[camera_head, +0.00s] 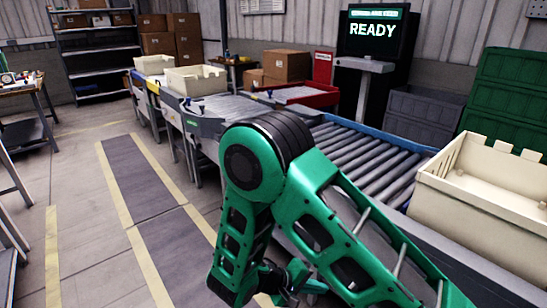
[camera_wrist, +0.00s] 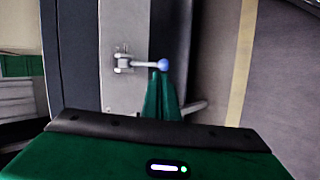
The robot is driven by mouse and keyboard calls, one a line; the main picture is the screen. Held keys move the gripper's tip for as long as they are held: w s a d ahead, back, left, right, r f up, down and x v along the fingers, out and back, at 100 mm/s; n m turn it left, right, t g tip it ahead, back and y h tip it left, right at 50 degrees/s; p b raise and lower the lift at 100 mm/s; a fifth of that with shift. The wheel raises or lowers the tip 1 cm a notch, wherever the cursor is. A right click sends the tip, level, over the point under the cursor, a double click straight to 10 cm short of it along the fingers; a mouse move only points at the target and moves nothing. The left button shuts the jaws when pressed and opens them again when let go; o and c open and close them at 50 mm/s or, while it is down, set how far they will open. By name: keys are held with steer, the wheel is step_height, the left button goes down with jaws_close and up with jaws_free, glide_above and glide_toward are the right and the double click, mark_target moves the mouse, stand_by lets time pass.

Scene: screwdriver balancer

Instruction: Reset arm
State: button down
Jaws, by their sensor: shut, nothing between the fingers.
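My green arm folds down across the middle of the head view, and my gripper (camera_head: 296,280) shows low in that view, partly hidden by the arm. In the wrist view my gripper (camera_wrist: 162,76) has its two green fingers together with nothing between them. A metal lever with a blue ball knob (camera_wrist: 163,65) sticks out from a grey panel just beyond the fingertips. The tips overlap the knob's lower edge in the picture; I cannot tell whether they touch it.
A roller conveyor (camera_head: 365,150) runs behind my arm, with a cream crate (camera_head: 483,205) at right. Further crates (camera_head: 196,79) stand on the line at the back. A screen (camera_head: 372,30) reads READY. Yellow-edged floor lanes (camera_head: 140,180) are clear at left.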

steer(key=s+d+r+m+g+y, duration=0.2)
steer(key=d+r+m+g, duration=0.15)
steer(key=d+r, duration=0.6)
steer(key=s+d+r+m+g+y, duration=0.2)
steer(key=d+r+m, duration=0.2)
steer(key=d+r, duration=0.55)
steer(key=s+d+r+m+t+y, duration=0.1)
steer(key=s+d+r+m+y, duration=0.1)
steer(key=s, duration=0.7)
steer(key=s+d+r+m+t+y, duration=0.1)
steer(key=s+d+r+m+y, duration=0.1)
steer(key=s+d+r+y, duration=0.2)
steer(key=s+d+r, duration=0.1)
steer(key=s+r, duration=0.2)
steer(key=s, duration=0.2)
steer(key=shift+s+d+r, duration=0.15)
steer(key=shift+d+r, duration=0.05)
steer(key=shift+d, duration=0.15)
steer(key=shift+w+f, duration=0.25)
steer(key=shift+w, duration=0.4)
